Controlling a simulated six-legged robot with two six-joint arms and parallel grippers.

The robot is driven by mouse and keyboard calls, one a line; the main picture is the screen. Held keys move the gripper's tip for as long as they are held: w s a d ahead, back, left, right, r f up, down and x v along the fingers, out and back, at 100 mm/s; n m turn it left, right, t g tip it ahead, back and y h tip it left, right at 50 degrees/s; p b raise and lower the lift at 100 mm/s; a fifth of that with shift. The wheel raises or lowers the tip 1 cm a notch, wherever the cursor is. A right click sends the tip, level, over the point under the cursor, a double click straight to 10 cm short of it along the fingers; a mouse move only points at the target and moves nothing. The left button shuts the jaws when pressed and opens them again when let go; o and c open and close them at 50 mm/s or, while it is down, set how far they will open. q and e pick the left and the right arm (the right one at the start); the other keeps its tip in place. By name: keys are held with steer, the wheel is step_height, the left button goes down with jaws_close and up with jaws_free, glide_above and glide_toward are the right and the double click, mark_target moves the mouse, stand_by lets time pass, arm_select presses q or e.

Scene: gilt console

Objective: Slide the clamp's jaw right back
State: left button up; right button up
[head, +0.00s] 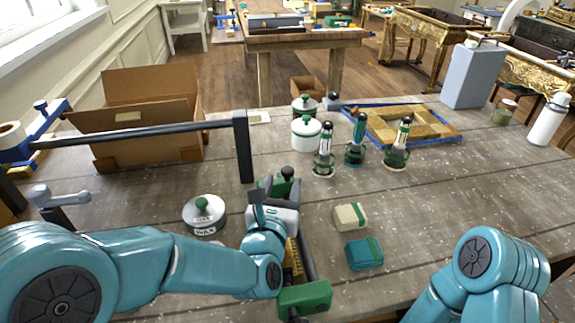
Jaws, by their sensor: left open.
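The clamp lies on the grey plank bench, running away from me, with a green end block (304,297) near the front edge, dark rails and a yellowish strip between. A green jaw with a dark knob (286,181) stands at its far end. My left gripper (268,199) is open at that far end, close beside the green jaw; I cannot tell whether it touches. My left wrist hides part of the clamp's middle. My right arm shows at the bottom right, but its gripper is out of view.
A wax tin (204,216) stands left of the clamp. A cream box (350,217) and a teal box (365,254) lie to its right.

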mark_target(287, 174)
arm_select(q)
steer(key=w, duration=0.2)
steer(key=w+d+p, duration=0.1)
steer(key=w, duration=0.2)
steer(key=shift+w, duration=0.3)
steer(key=shift+d, duration=0.1)
